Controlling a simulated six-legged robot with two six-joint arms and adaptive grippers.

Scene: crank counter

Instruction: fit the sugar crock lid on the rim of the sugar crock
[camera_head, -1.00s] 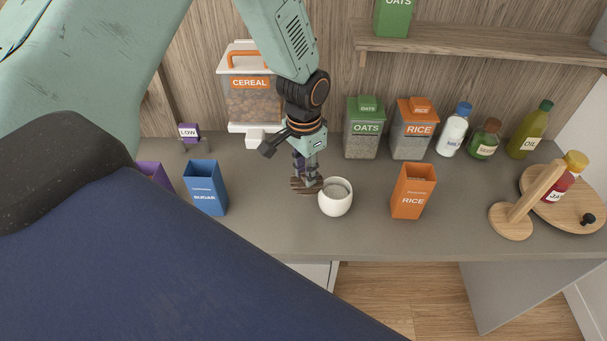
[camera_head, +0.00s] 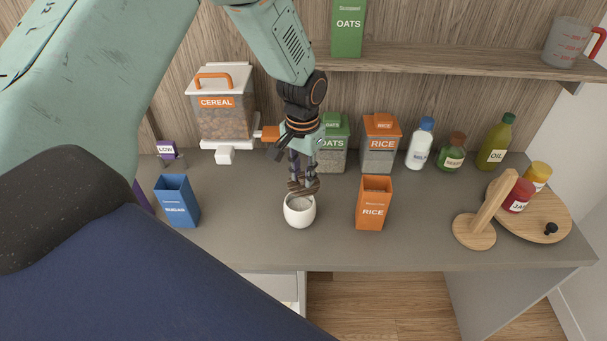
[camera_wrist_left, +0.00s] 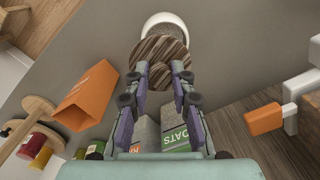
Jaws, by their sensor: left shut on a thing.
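The sugar crock (camera_head: 299,215) is a small round white pot, open at the top, with pale contents, standing upright on the counter. The sugar crock lid (camera_head: 313,188) is a dark striped wooden disc. My left gripper (camera_head: 303,180) points down and is shut on the lid by its top. The lid is at the crock's far side, over part of its mouth. In the left wrist view the lid (camera_wrist_left: 150,50) covers part of the crock (camera_wrist_left: 163,18), between the gripper's fingers (camera_wrist_left: 160,70) and the crock. Whether lid and rim touch cannot be told. My right gripper is out of view.
A blue sugar box (camera_head: 177,203) stands left and an orange rice box (camera_head: 373,208) right of the crock. The cereal dispenser (camera_head: 222,115) and the oats and rice canisters (camera_head: 381,150) stand behind. A wooden stand (camera_head: 475,232) is at the right. The front counter is clear.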

